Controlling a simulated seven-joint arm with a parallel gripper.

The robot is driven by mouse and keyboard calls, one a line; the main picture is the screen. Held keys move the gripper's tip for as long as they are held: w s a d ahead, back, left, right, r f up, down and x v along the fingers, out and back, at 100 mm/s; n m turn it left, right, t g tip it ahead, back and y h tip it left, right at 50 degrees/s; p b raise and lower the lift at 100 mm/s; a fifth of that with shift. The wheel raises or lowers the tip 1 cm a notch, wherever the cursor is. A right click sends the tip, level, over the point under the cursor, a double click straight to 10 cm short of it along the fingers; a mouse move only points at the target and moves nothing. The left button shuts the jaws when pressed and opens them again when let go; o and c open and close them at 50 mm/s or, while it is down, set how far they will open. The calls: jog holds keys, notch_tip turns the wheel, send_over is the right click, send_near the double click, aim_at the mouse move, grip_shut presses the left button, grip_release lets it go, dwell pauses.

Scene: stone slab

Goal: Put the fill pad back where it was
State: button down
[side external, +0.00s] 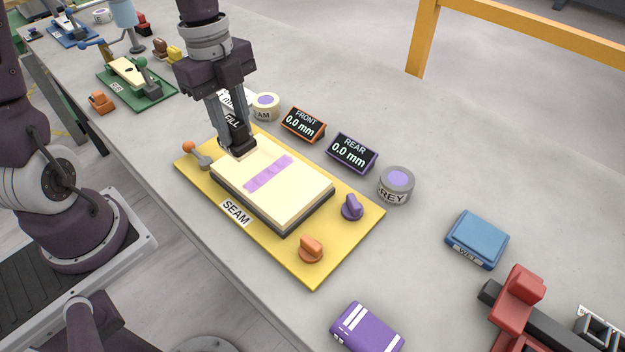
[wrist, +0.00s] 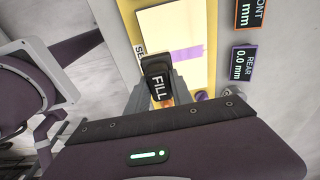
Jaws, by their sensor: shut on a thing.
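The fill pad (side external: 239,141) is a black block with a white FILL label. My gripper (side external: 236,137) is shut on it, over the far left end of the cream slab (side external: 292,202). I cannot tell whether the pad touches the slab. In the wrist view the pad (wrist: 156,80) sits between the fingers, with the label facing the camera. The slab has a purple stripe (side external: 268,174) across its top and lies on a yellow board (side external: 315,272) labelled SEAM. A white label behind my gripper is partly hidden.
Two displays, FRONT (side external: 303,124) and REAR (side external: 351,153), both read 0.0 mm. A cream pot (side external: 265,107) and a grey pot (side external: 396,186) stand behind the board. A blue pad (side external: 477,239), a purple block (side external: 367,328) and a red clamp (side external: 515,305) lie to the right.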

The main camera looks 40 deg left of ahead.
jog(key=w+d, duration=0.5)
jog(key=d, duration=0.3)
jog(key=w+d, duration=0.5)
jog(key=d, duration=0.3)
jog(key=s+d+f, duration=0.1)
jog(key=d+f, duration=0.2)
jog(key=d, duration=1.2)
jog(key=f, duration=0.6)
jog(key=d+f, duration=0.1)
jog(key=f, duration=0.3)
jog(key=shift+s+d+f, duration=0.1)
jog(key=shift+s, duration=0.2)
jog(key=shift+f, duration=0.2)
jog(key=shift+f, duration=0.1)
